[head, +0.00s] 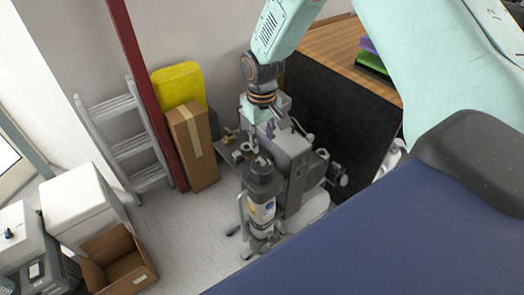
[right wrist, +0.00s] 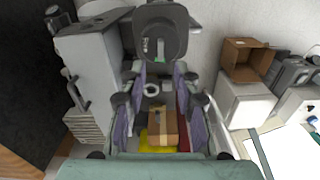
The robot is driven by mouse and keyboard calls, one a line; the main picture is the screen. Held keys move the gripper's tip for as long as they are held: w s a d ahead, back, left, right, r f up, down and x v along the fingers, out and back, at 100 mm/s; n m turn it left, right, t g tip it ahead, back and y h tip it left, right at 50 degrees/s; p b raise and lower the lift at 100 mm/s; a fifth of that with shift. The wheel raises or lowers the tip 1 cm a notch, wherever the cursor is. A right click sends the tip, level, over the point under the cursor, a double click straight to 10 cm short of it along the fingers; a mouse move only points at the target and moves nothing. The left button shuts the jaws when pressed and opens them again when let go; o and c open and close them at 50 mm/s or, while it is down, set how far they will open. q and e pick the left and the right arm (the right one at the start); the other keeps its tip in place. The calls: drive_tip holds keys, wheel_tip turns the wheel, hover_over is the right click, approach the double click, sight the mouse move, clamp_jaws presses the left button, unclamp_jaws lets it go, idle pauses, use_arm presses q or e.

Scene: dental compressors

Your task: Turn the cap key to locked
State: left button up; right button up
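The compressor (head: 292,150) stands on the floor in the head view, with a dark-topped cylinder (head: 262,200) at its front. The dark round cap (right wrist: 160,22) shows at the top of the right wrist view, with a small light key-like piece (right wrist: 160,47) on it. I cannot tell the key's setting. My right gripper (head: 278,128) is above the compressor, behind the cylinder top in the head view. In the right wrist view its purple-padded fingers (right wrist: 163,82) are spread with a gap, and the cap lies beyond the tips. My left gripper is not in view.
A tall cardboard box (head: 194,145), a yellow item (head: 178,84) and a ladder (head: 130,138) stand by the wall. An open box (head: 118,262) and white units (head: 82,205) are at left. A dark-sided desk (head: 335,110) is close right of the compressor. Floor is clear between.

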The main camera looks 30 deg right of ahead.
sight(261, 158)
wheel_tip(261, 158, up, 6)
idle(0.7)
drive_tip(key=s+a+f+t+b, duration=0.1)
drive_tip(key=s+a+f+t, duration=0.15)
drive_tip(key=f, duration=0.35)
drive_tip(key=s+a+f+t+b, duration=0.2)
drive_tip(key=a+f, duration=0.2)
drive_tip(key=f, duration=0.2)
drive_tip(key=s+f+g+b, duration=0.1)
drive_tip(key=s+f, duration=0.4)
drive_tip(key=s, duration=0.4)
drive_tip(key=s+a+f+g+b, duration=0.1)
drive_tip(key=s+f+g+b, duration=0.1)
drive_tip(key=s+f, duration=0.3)
drive_tip(key=s+f+g+b, duration=0.1)
drive_tip(key=s+f, duration=0.4)
drive_tip(key=s, duration=0.9)
drive_tip(key=shift+a+b, duration=0.35)
drive_tip(key=shift+b, duration=0.3)
drive_tip(key=shift+g, duration=0.25)
